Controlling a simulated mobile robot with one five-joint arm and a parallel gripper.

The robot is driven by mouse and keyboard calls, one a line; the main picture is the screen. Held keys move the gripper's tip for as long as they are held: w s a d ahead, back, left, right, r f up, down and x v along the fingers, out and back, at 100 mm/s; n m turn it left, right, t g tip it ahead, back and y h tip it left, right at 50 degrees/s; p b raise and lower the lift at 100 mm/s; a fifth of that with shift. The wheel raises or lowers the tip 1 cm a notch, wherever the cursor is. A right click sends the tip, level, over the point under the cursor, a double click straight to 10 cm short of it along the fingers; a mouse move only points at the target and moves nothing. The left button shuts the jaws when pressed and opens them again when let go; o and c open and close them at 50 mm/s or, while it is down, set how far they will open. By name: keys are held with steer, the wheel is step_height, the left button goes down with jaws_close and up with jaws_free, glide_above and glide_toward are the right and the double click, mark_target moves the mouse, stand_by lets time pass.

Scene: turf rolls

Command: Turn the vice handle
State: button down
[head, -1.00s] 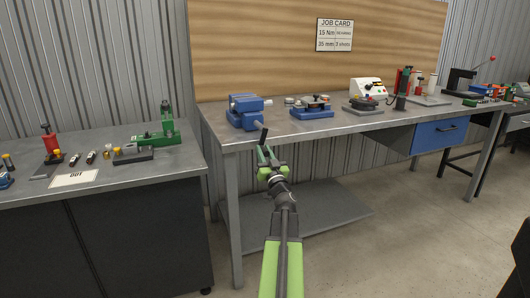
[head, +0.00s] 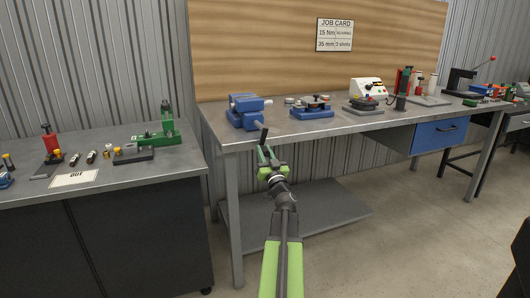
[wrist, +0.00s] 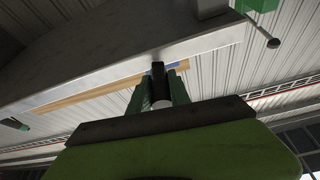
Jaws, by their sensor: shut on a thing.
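The blue vice (head: 246,115) sits on the near left corner of the long grey bench. Its dark handle (head: 263,133) reaches out past the front edge of the bench and tilts down to the right. My gripper (head: 266,158) is below and in front of that edge, shut on the handle. In the wrist view, the green fingers of my gripper (wrist: 158,92) stand on both sides of the dark handle (wrist: 157,69). The handle's lower end is hidden by the fingers in the head view.
The long bench (head: 335,128) carries other fixtures to the right of the vice, with a blue drawer (head: 440,134) below. A left bench (head: 120,170) holds a green tool (head: 165,128) and small parts. A low shelf (head: 320,205) lies under the long bench.

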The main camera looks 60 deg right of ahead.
steer(key=shift+w+a+r+m+h, duration=0.1)
steer(key=shift+w+a+m+h, duration=0.15)
steer(key=shift+m, duration=0.65)
steer(key=c, duration=1.2)
jaws_free()
steer(key=shift+s, duration=0.1)
